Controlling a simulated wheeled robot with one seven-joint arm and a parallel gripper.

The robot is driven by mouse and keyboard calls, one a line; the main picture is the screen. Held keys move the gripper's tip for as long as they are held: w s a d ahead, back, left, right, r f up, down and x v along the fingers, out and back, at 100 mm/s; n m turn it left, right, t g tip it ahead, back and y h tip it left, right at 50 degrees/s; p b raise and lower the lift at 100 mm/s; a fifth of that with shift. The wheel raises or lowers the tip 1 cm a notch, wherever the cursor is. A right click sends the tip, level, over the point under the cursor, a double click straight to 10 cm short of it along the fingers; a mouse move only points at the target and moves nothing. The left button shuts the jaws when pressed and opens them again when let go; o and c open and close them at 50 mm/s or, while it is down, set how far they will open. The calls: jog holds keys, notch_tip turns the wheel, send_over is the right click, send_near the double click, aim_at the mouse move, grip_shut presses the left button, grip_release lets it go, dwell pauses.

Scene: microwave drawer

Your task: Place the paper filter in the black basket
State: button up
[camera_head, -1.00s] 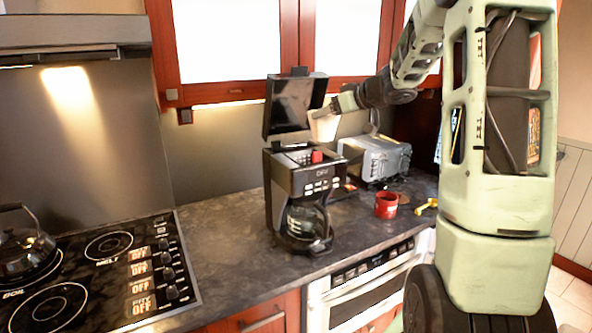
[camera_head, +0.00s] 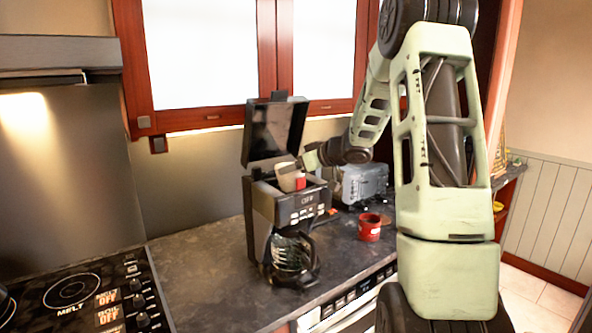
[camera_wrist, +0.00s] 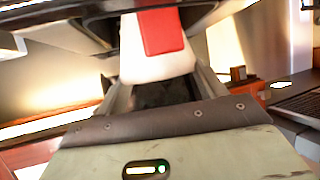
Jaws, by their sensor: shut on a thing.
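The paper filter (camera_head: 289,180) is a pale, cream-white cup shape. My gripper (camera_head: 302,166) is shut on it and holds it over the open top of the black coffee maker (camera_head: 263,208). The coffee maker's lid (camera_head: 272,130) stands up and open. The black basket is hidden in the head view, behind the filter and the machine's front. I cannot tell whether the filter touches it.
A glass carafe (camera_head: 289,254) sits in the coffee maker. A grey toaster (camera_head: 361,182) stands behind it to the right, and a red mug (camera_head: 370,228) is on the counter (camera_head: 207,270). A stove (camera_head: 85,295) is at the left. The counter between stove and coffee maker is clear.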

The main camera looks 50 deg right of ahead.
jog(key=shift+f, duration=0.35)
jog(key=shift+f, duration=0.15)
jog(key=shift+f, duration=0.35)
jog(key=shift+f, duration=0.15)
jog(key=o, duration=1)
jog(key=shift+c, duration=0.2)
jog(key=shift+r, duration=0.45)
jog(key=b+v, duration=0.1)
jog(key=v, duration=1.1)
jog(key=shift+r, duration=0.2)
